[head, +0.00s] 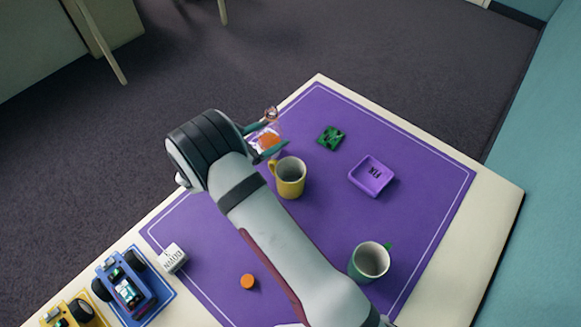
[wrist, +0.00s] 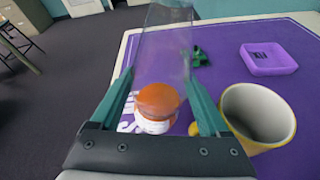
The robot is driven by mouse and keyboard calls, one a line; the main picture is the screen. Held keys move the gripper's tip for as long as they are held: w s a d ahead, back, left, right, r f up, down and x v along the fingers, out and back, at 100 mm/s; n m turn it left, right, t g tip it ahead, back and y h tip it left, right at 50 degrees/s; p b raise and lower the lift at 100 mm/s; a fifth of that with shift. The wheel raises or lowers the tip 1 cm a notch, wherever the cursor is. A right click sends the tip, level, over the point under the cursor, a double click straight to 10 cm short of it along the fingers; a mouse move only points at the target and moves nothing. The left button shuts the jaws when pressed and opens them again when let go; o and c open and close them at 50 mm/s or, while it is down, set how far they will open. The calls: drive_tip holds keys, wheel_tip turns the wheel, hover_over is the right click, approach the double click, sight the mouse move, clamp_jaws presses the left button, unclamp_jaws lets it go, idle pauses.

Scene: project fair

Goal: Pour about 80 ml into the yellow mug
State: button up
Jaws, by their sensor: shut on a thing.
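My gripper (head: 278,134) is shut on a clear bottle (wrist: 172,45) with orange liquid low inside it. In the head view the bottle (head: 268,141) is held over the far left edge of the purple mat and looks roughly upright. The yellow mug (head: 291,177) stands upright on the mat, close in front of the gripper. In the wrist view the mug (wrist: 258,115) is just right of the right finger, apart from the bottle's mouth. I see no liquid in the visible part of its pale inside; its bottom is unclear.
A white box (head: 173,258) and toy cars (head: 127,285) are front left.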

drive_tip(key=shift+r+m+t, duration=0.4)
drive_tip(key=shift+r+m, duration=0.1)
drive_tip(key=shift+r, duration=0.2)
drive_tip(key=shift+m+t, duration=0.4)
drive_tip(key=shift+m, duration=0.2)
drive_tip(key=shift+r+m+t, duration=0.4)
drive_tip(key=shift+r+m, duration=0.25)
drive_tip(key=shift+m, duration=0.05)
drive_tip(key=w+f+m+t, duration=0.1)
drive_tip(key=m, duration=0.1)
drive_tip(key=m+t+h, duration=0.1)
drive_tip(key=m, duration=0.1)
drive_tip(key=shift+w+a+f, duration=0.4)
drive_tip(key=shift+w+a+f+m+t+h, duration=0.15)
drive_tip(key=shift+f+m+h, duration=0.1)
drive_tip(key=shift+f+m, duration=0.25)
drive_tip(key=shift+w+f+m+t+h, duration=0.15)
drive_tip(key=shift+f+m+h, duration=0.15)
drive_tip(key=shift+m, duration=0.3)
drive_tip(key=shift+s+r+m+h, duration=0.35)
drive_tip(key=shift+r+m, duration=0.35)
drive_tip(key=shift+r, duration=0.1)
drive_tip(key=shift+m, duration=0.3)
drive_tip(key=shift+d+r+m+t+h, duration=0.2)
drive_tip(key=shift+m+t+h, duration=0.15)
drive_tip(key=shift+m, duration=0.35)
drive_tip(key=shift+s+r+m+h, duration=0.1)
drive_tip(key=shift+r+m+h, duration=0.15)
drive_tip(key=shift+m, duration=0.15)
